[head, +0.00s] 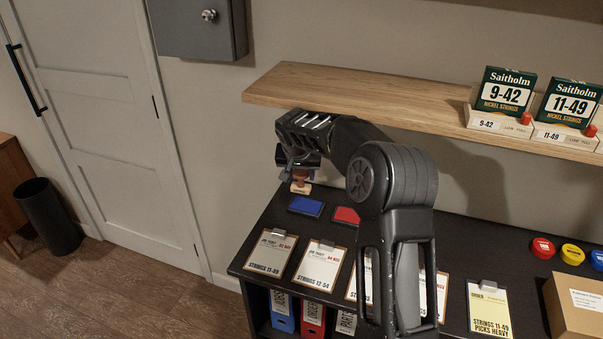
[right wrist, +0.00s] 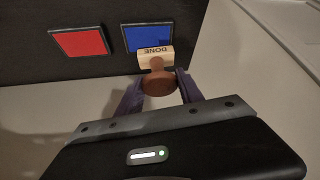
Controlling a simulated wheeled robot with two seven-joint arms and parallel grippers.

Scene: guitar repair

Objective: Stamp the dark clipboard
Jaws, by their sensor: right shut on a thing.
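My right gripper (head: 299,172) is shut on a wooden stamp (head: 301,187), gripping its brown handle. It holds the stamp upright near the back left of the dark counter, close to the blue ink pad (head: 306,206). In the right wrist view the stamp's block (right wrist: 155,56) reads DONE and overlaps the blue pad (right wrist: 147,36); I cannot tell whether they touch. A red ink pad (head: 346,215) lies to the right. Clipboards with job tickets lie along the counter front, including one at the left (head: 270,253) and one beside it (head: 318,267). Which one is dark is unclear. My left gripper is out of view.
A wooden shelf (head: 370,98) with string boxes (head: 501,95) overhangs the counter's back. My right arm hides some middle clipboards. A yellow order sheet (head: 488,310), a cardboard box (head: 577,305) and round coloured tins (head: 572,254) stand at the right.

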